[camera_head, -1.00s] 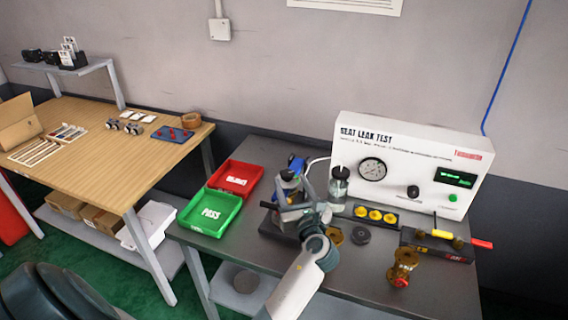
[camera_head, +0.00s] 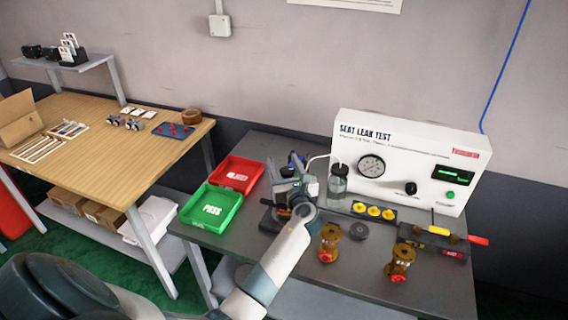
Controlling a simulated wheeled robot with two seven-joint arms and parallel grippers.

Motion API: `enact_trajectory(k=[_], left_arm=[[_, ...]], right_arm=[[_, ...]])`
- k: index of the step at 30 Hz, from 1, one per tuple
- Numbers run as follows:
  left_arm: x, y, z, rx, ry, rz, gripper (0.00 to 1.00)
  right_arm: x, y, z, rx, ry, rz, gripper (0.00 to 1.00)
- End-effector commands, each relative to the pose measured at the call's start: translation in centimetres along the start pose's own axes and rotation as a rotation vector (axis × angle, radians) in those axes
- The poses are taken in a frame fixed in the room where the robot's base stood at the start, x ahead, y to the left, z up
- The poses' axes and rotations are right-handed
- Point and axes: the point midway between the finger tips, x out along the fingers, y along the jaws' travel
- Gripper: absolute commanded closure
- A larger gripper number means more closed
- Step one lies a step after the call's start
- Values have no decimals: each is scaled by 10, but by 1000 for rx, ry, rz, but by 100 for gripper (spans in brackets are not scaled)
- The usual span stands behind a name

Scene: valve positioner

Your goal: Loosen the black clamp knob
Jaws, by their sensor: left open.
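My left gripper (camera_head: 284,194) is over the dark clamp fixture (camera_head: 268,222) on the grey bench, and its jaws are open. My wrist and forearm cover much of the fixture. I cannot make out the black clamp knob, which seems hidden behind the gripper, nor whether the jaws touch anything there. A blue part (camera_head: 297,160) shows just behind the gripper. My right gripper is not in view.
The white seat leak test box (camera_head: 400,150) has its own black knob (camera_head: 411,188). A clear bottle (camera_head: 338,182), two brass valves (camera_head: 329,243) (camera_head: 400,263), a green PASS tray (camera_head: 238,222) and a red tray (camera_head: 258,170) stand around.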

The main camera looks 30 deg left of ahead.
Motion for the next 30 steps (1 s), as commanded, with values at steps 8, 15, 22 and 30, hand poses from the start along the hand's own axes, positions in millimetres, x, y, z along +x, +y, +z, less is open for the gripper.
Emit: enact_trajectory(k=[8,15,22,30], left_arm=[[0,0,0,0,0,0,89],[-1,0,-1,-1,2,19,89],[-1,2,-2,-1,1,98,89],[-2,9,-3,-1,3,287,89]], right_arm=[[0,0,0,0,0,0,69],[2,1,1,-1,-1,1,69],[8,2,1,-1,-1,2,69],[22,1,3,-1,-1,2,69]])
